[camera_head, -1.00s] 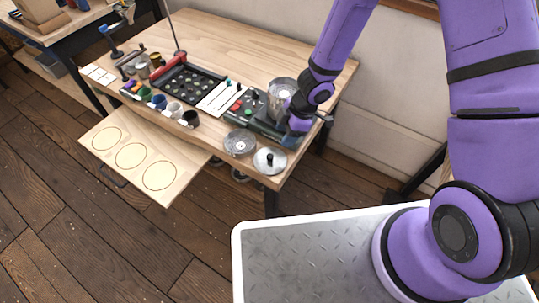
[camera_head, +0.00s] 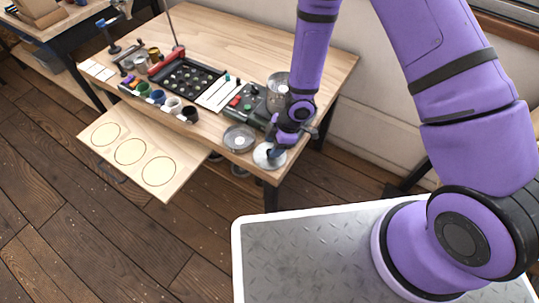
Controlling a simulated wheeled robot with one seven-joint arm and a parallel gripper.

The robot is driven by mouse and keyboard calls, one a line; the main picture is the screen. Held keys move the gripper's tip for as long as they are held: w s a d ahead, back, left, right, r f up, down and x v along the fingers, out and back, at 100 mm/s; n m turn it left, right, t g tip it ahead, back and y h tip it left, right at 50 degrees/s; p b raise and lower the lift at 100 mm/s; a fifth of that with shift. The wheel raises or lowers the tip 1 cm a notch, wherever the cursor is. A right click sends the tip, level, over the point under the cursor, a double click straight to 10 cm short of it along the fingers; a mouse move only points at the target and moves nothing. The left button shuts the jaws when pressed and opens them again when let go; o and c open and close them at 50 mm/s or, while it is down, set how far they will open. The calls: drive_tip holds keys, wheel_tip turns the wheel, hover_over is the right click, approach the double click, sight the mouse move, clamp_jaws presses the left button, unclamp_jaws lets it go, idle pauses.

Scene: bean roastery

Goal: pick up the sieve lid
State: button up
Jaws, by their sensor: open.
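The sieve lid (camera_head: 264,160) is a shiny round metal disc near the front right corner of the wooden table. In the earlier picture its dark knob shows in the middle; now my gripper hides the knob. My gripper (camera_head: 275,152) is over the lid, coming down from above, with its jaws open. The fingertips are small here, and I cannot tell whether they touch the knob or stand around it.
A round metal sieve dish (camera_head: 239,138) sits just left of the lid. A metal pot (camera_head: 278,84) and a dark device with coloured buttons (camera_head: 248,103) stand behind. Several small cups and a black bean tray (camera_head: 186,78) lie further left. A pull-out board (camera_head: 143,150) juts from the table's front.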

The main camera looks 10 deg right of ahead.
sight(262, 158)
drive_tip(key=shift+x, duration=1.5)
drive_tip(key=shift+d, duration=0.1)
clamp_jaws()
drive_tip(key=shift+r, duration=0.1)
